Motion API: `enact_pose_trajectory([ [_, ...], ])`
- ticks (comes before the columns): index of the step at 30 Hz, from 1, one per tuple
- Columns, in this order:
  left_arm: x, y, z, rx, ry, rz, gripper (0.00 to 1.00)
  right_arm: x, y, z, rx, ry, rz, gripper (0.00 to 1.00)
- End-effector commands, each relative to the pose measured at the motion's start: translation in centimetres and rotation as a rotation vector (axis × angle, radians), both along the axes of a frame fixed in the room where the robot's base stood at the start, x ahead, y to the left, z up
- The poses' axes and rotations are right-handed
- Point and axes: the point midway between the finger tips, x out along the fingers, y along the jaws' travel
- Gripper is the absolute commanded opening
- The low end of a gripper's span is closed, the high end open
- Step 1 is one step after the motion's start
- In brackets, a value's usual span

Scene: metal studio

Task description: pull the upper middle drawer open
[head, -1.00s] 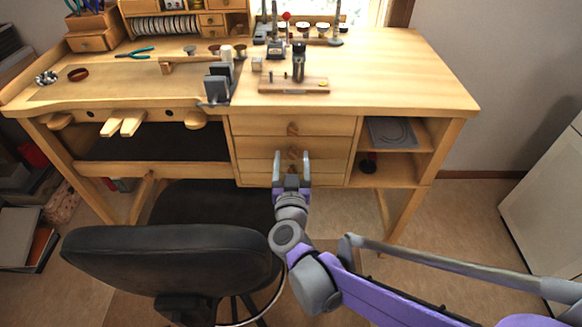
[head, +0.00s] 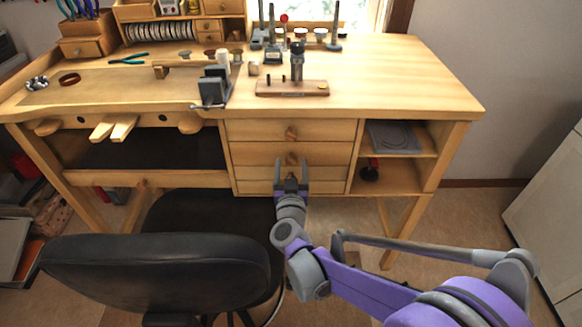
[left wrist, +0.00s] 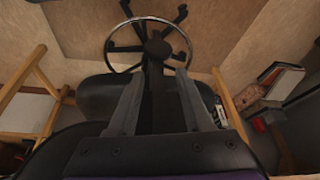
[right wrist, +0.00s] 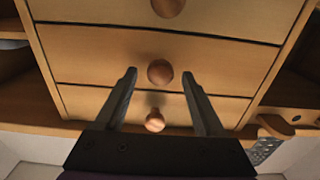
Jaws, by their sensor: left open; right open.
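The upper middle drawer (head: 255,154) is the second from the top in the bench's wooden drawer stack and looks shut. Its round wooden knob (head: 291,158) also shows in the right wrist view (right wrist: 160,72). My right gripper (head: 291,162) is open in front of the stack. In the right wrist view its fingertips (right wrist: 159,73) appear on either side of this knob, with gaps; depth to the knob is unclear.
The top drawer's knob (head: 291,132) is just above, and another knob (right wrist: 168,8) shows below. A black chair (head: 155,270) stands left of my right arm. Open shelves (head: 400,180) are right of the drawers. Tools stand on the bench top (head: 400,75).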

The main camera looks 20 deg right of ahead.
Motion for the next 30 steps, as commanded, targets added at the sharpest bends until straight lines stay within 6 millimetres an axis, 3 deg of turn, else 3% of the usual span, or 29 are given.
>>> enact_pose_trajectory([
  [7, 0.0, 0.0, 0.0, 0.0, 0.0, 0.0, 0.5, 0.06, -0.02, 0.01, 0.0, 0.0, 0.0, 0.71],
  [19, 0.0, 0.0, 0.0, 0.0, 0.0, 0.0, 0.5, 0.04, -0.01, 0.0, 0.0, 0.0, 0.0, 0.0],
  [30, 0.0, 0.0, 0.0, 0.0, 0.0, 0.0, 0.5, 0.04, -0.01, 0.0, 0.001, 0.0, 0.0, 0.0],
])
